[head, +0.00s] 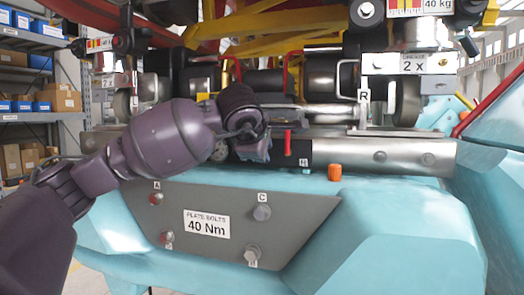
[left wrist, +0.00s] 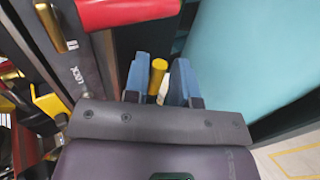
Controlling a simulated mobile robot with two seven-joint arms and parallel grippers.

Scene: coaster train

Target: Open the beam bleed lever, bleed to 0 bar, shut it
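My left gripper (head: 257,152) reaches in from the left and sits at the dark beam, left of a small red lever (head: 287,143). In the left wrist view its two blue fingers (left wrist: 160,82) stand apart. A yellow rod end (left wrist: 157,77) shows between them, with a pale piece beside it; I cannot tell whether the fingers touch it. No label shows whether this rod is the bleed lever. A round gauge-like face (head: 220,150) is partly hidden beside the gripper; its reading is too small to tell. My right gripper is not in view.
A steel beam (head: 390,155) runs right from the gripper. An orange cap (head: 334,172) stands on the turquoise body below. A grey bolt plate (head: 300,215) faces me. A red grip (left wrist: 125,12) and a bar marked LOCK (left wrist: 75,60) are close in the left wrist view.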

